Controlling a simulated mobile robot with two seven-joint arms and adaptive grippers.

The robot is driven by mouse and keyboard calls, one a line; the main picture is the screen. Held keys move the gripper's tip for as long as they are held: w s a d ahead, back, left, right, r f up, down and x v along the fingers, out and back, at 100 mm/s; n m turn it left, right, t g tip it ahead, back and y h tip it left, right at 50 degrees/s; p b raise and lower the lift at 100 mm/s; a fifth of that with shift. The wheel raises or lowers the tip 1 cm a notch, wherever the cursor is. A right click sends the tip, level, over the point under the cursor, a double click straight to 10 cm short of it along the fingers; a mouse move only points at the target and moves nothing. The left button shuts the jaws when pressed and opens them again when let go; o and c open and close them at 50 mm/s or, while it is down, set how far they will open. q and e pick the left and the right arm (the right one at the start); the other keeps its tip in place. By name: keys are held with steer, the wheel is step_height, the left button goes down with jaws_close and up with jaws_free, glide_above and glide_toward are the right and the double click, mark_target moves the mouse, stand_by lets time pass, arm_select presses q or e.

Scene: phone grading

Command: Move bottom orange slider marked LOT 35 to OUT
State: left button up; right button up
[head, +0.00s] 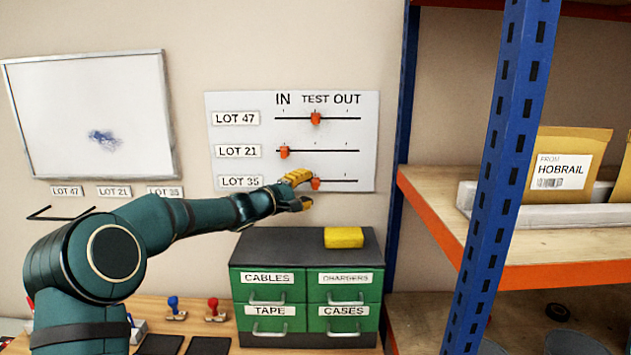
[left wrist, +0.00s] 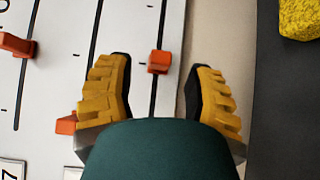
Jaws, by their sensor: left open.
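The bottom orange slider (head: 316,184) sits on the LOT 35 line (head: 345,181) of the white wall board, under TEST, short of the OUT end. It also shows as an orange block in the left wrist view (left wrist: 159,62). My left gripper (head: 303,190), with yellow fingers, is open right at this slider. In the left wrist view the gripper (left wrist: 160,82) has one finger on each side of the slider, with visible gaps. In the head view the fingers hide the left part of the line. My right gripper is not in view.
The LOT 21 slider (head: 285,152) is at IN; the LOT 47 slider (head: 316,119) is under TEST. A green drawer cabinet (head: 250,292) with a yellow block (head: 344,237) on top stands below the board. A blue shelf post (head: 402,110) rises to its right.

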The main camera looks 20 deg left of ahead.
mark_target(315, 189)
arm_select(q)
steer(key=shift+p+x, duration=0.5)
steer(key=shift+x, duration=1.45)
steer(key=shift+o, duration=0.2)
jaws_close()
